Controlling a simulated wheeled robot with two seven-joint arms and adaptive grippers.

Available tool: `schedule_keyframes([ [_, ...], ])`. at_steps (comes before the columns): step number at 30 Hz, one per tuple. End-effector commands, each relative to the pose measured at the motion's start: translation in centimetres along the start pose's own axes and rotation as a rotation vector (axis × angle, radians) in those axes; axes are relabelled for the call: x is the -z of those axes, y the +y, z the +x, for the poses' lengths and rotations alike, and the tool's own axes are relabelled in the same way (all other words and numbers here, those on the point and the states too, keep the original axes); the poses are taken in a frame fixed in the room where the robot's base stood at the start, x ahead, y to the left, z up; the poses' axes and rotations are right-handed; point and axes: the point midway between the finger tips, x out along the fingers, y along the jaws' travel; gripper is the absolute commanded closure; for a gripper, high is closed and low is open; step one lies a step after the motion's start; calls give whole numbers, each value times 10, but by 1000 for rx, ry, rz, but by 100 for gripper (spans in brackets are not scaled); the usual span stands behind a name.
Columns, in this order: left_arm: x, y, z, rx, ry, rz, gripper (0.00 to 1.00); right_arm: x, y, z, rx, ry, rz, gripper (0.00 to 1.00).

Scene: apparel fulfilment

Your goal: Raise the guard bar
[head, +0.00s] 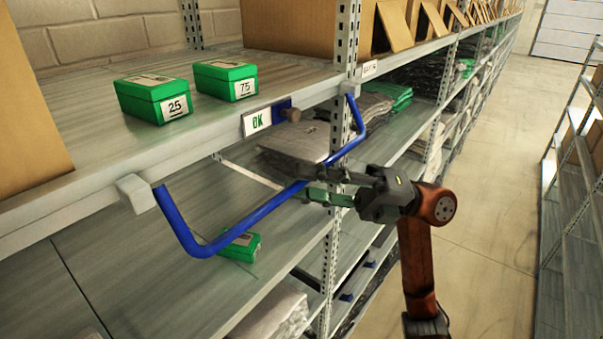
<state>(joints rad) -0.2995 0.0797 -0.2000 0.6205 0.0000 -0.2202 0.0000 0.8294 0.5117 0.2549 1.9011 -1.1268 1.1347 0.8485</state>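The blue guard bar (260,212) is a U-shaped rail in the head view. Its ends sit in grey brackets at the shelf edge, a near one (137,193) and a far one (350,88). It hangs below that edge, across the front of the lower shelf opening. My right gripper (312,186) is at the bar's long section, right of its middle. Its fingertips reach the bar and overlap it in the picture. Whether they are closed on it or only beside it is unclear. My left gripper is not in view.
Green boxes marked 25 (155,97) and 75 (225,80) stand on the upper shelf. An OK sign (257,122) is on its edge. Another green box (240,246) lies on the lower shelf behind the bar. A perforated upright (330,250) stands near my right gripper. The aisle floor (490,220) is clear.

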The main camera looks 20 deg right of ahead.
Motion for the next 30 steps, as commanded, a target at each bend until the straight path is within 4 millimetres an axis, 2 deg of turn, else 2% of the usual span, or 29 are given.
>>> schedule_keyframes([
  [5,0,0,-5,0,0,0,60,0,1,13,-2,-1,0,71],
  [13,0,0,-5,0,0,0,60,0,0,14,-1,-1,0,71],
  [26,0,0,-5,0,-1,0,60,0,0,14,-1,-1,0,100],
  [30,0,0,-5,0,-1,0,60,0,0,14,0,-1,0,100],
])
